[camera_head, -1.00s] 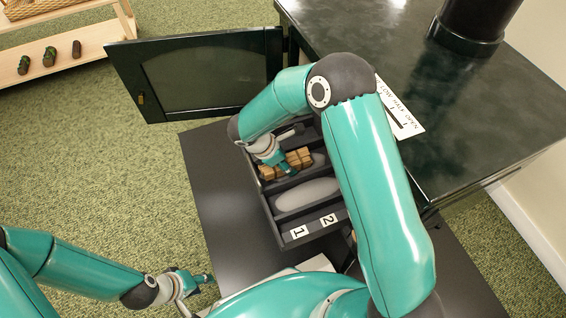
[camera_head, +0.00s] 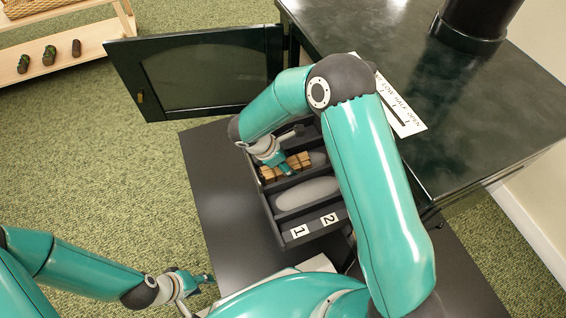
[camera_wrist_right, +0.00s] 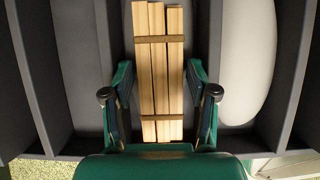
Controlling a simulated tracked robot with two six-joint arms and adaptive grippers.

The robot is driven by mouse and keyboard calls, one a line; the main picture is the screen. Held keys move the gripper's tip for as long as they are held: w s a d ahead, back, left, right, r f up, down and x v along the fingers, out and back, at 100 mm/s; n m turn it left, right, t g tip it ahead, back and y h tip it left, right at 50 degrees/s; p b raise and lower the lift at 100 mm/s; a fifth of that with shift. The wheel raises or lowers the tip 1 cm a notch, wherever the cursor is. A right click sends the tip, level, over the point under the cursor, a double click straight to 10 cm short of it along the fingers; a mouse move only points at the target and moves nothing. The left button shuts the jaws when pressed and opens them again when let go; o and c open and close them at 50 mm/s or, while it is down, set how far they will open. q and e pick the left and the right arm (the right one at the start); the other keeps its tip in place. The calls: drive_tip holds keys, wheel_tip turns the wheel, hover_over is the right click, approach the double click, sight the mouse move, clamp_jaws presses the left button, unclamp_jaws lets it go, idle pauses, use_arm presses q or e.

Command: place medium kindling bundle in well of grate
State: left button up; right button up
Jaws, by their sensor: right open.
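The kindling bundle (camera_head: 290,165) is a set of pale wooden sticks tied with two brown bands. In the right wrist view the bundle (camera_wrist_right: 159,70) lies lengthwise in a well of the dark grate (camera_head: 268,214), between its dividers. My right gripper (camera_wrist_right: 163,100) is open, with one finger on each side of the bundle's near part and visible gaps between fingers and sticks. In the head view my right gripper (camera_head: 285,168) is over the bundle and hides part of it. My left gripper (camera_head: 205,280) is away at the lower left; its jaw state is unclear.
A smooth grey oval (camera_head: 307,193) lies in the neighbouring well. Labels 1 and 2 mark the grate's near edge. The open stove door (camera_head: 205,75) stands behind, and the dark stove top (camera_head: 440,120) is at right. A wooden shelf (camera_head: 70,45) is far left.

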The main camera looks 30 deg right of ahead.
drive_tip(key=shift+r+p, duration=0.3)
drive_tip(key=shift+r, duration=0.25)
drive_tip(key=p+v, duration=0.4)
drive_tip(key=v, duration=0.8)
drive_tip(key=shift+p, duration=0.3)
